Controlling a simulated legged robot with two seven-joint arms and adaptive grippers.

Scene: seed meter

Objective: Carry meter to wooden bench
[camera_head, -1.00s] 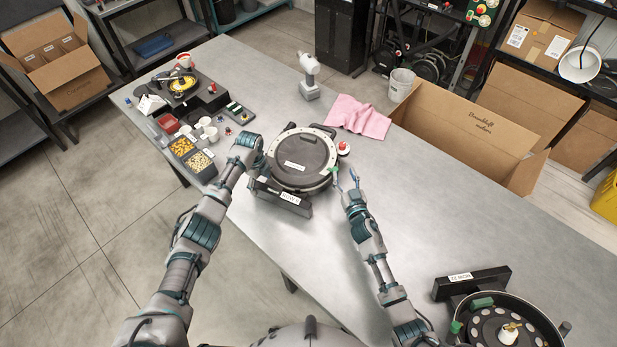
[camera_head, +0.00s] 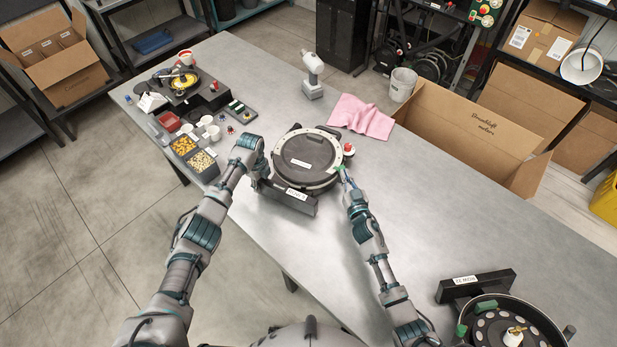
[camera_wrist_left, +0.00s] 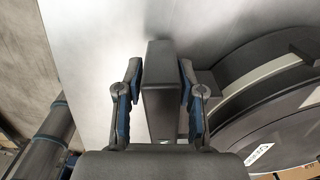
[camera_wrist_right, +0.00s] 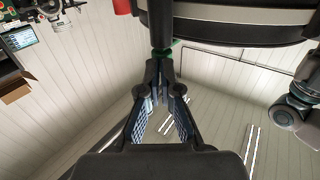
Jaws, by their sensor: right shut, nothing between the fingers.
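The meter (camera_head: 306,160) is a round dark grey housing with a pale rim, on the grey metal table. A dark labelled bar (camera_head: 288,197) runs along its near side. My left gripper (camera_head: 262,172) has its fingers against both sides of this bar (camera_wrist_left: 160,115) near its left end. The meter's curved body (camera_wrist_left: 275,110) lies to the right in the left wrist view. My right gripper (camera_head: 342,170) is shut and empty at the meter's right edge. In the right wrist view its tips (camera_wrist_right: 162,75) meet just below a dark post with green at its base. I see no wooden bench.
A similar unit (camera_head: 512,318) stands at the table's near right. Small parts and seed trays (camera_head: 192,152) crowd the left end. A pink cloth (camera_head: 362,117) and a white-grey device (camera_head: 312,78) lie beyond the meter. The table (camera_head: 450,200) right of the meter is clear.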

